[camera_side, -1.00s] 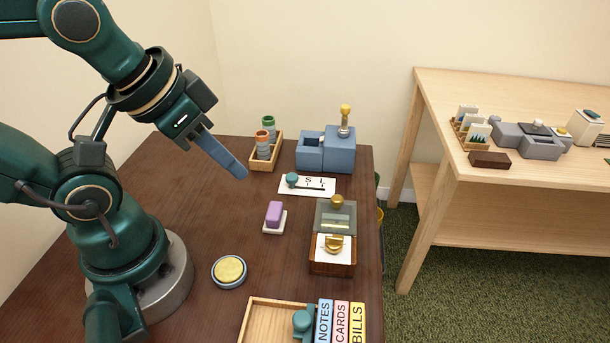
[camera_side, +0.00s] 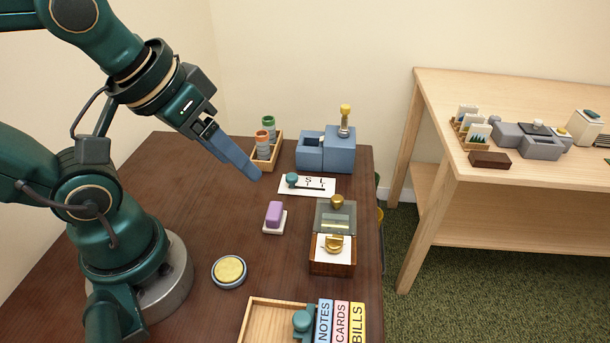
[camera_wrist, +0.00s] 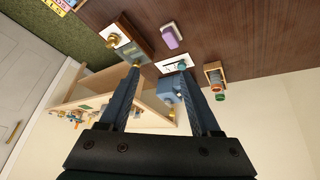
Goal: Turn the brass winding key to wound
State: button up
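The brass winding key (camera_side: 334,243) lies on a white plate on top of a small wooden box (camera_side: 332,268) near the table's right edge. It also shows in the wrist view (camera_wrist: 113,39). Behind it the box has a greyish lid (camera_side: 336,217) with a brass knob (camera_side: 337,201). I cannot read any mark on the plate. My gripper (camera_side: 256,174) is in the air, up and left of the box and apart from it. In the wrist view my gripper (camera_wrist: 157,68) has its two blue fingers spread with nothing between them.
A purple block (camera_side: 274,213) and a white card with a teal knob (camera_side: 292,180) are near the box. A blue box with a yellow-topped lever (camera_side: 345,118) and a rack of jars (camera_side: 265,145) stand behind. A round yellow-topped disc (camera_side: 229,270) and a wooden tray (camera_side: 262,322) are in front.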

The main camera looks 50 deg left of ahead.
jog(key=w+d+r+n, duration=0.1)
jog(key=w+r+n, duration=0.1)
jog(key=w+n, duration=0.15)
jog(key=n+g, duration=0.3)
jog(key=g, duration=0.3)
send_over(335, 236)
notch_tip(335, 236, down, 8)
jog(key=shift+w+a+f, duration=0.1)
jog(key=shift+f, duration=2.7)
grip_shut()
